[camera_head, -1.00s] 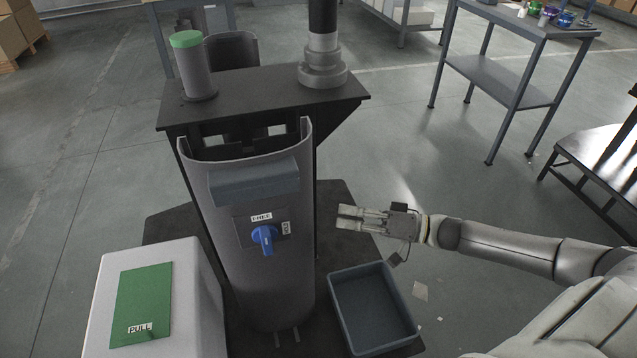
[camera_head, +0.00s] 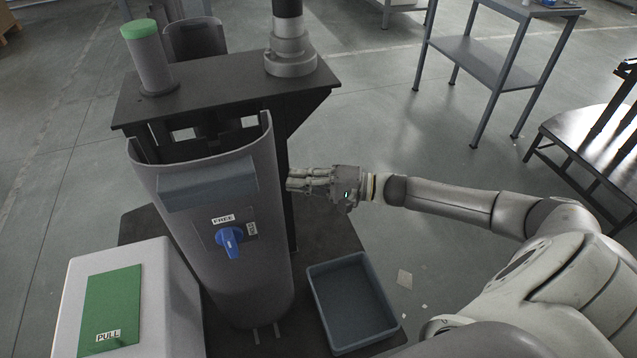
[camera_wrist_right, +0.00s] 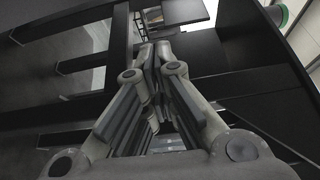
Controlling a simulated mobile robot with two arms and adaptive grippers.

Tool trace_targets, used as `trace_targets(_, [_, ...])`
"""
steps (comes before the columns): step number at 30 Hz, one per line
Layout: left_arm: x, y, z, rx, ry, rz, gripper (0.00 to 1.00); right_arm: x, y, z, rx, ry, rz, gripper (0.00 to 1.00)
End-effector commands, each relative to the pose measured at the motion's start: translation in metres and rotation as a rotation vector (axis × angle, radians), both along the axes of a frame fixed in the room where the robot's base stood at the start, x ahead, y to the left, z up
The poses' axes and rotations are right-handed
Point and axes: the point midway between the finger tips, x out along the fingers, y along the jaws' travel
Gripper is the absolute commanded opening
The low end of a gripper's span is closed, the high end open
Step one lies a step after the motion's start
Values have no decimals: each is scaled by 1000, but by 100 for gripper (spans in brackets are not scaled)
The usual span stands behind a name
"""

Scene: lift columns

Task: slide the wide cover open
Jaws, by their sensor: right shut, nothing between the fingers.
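The wide cover (camera_head: 255,275) is a tall grey curved shell standing upright at the front of a black-topped column. It has a grey-blue block handle (camera_head: 208,184) across its upper front. Below that is a blue knob (camera_head: 229,241) between FREE and LOCK-like labels; the second label is too small to read surely. The knob's grip stands close to vertical. My right gripper (camera_head: 289,182) is just right of the cover, pointing left, with its fingers shut and empty. In the right wrist view its fingertips (camera_wrist_right: 157,50) are together beside dark frame bars. My left gripper is out of view.
A blue-grey bin (camera_head: 313,290) sits on the dark base at the cover's right foot. A white box (camera_head: 160,300) with a green PULL panel (camera_head: 112,300) stands at left. A green-capped cylinder (camera_head: 150,62) and a post (camera_head: 289,50) rise from the black top.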

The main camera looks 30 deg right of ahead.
Motion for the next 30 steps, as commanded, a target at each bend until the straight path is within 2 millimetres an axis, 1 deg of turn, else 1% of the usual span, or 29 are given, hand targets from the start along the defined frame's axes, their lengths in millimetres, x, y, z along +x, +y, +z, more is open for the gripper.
trace_targets(1, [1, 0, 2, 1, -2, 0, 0, 7, 8, 0, 3, -3, 1, 0])
trace_targets(4, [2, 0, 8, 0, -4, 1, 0, 17, 20, 0, 2, -3, 1, 0])
trace_targets(6, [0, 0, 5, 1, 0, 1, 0, 6, 20, -1, -1, 3, 1, 0])
trace_targets(15, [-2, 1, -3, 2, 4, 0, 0, -17, 30, -1, -1, 2, 0, 0])
trace_targets(21, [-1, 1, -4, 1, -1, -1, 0, -22, 32, 0, -1, 1, 0, 0])
trace_targets(30, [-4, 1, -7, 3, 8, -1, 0, -22, 32, 0, -1, 1, 0, 0])
